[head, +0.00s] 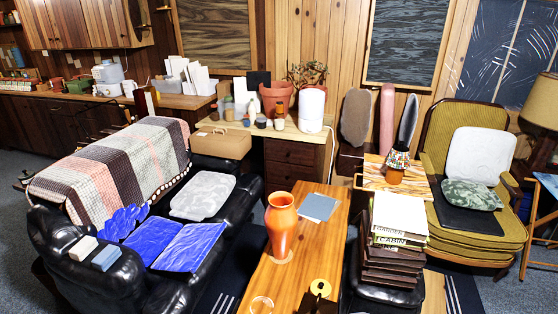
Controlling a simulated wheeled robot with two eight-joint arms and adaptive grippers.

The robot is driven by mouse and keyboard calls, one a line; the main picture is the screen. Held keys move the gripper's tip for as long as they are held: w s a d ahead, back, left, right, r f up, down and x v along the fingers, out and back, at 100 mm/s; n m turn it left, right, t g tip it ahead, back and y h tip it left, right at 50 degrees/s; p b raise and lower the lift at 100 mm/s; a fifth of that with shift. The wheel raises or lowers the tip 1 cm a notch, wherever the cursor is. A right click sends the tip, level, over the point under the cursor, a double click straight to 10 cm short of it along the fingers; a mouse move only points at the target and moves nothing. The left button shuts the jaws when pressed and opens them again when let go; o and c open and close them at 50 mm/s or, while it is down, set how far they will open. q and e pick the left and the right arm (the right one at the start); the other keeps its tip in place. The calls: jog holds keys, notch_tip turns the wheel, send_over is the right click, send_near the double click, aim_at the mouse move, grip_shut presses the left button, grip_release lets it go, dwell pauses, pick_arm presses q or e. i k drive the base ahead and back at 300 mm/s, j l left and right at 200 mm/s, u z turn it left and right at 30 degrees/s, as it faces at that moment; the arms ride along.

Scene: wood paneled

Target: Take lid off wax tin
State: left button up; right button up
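A small round yellow object (320,287) with a dark spot lies near the front edge of the wooden table (301,246); it may be the wax tin, but it is too small to be sure or to tell its lid from its body. Neither of my grippers shows in this view.
A tall orange vase (281,226) stands on the table, with a blue-grey booklet (319,207) behind it. A stack of dark boxes and books (392,250) rises to the right. A black sofa (95,278) is on the left. Bare tabletop lies between vase and stack.

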aim_at(322, 286)
jog(key=i+j+z, duration=0.15)
jog(key=z, duration=0.25)
jog(key=i+j+z, duration=0.1)
jog(key=j+z, duration=0.15)
jog(key=z, duration=0.15)
jog(key=i+j+z, duration=0.1)
jog(key=z, duration=0.3)
jog(key=i+j+z, duration=0.15)
jog(key=j, duration=0.65)
jog(key=j+z, duration=0.1)
jog(key=j, duration=0.75)
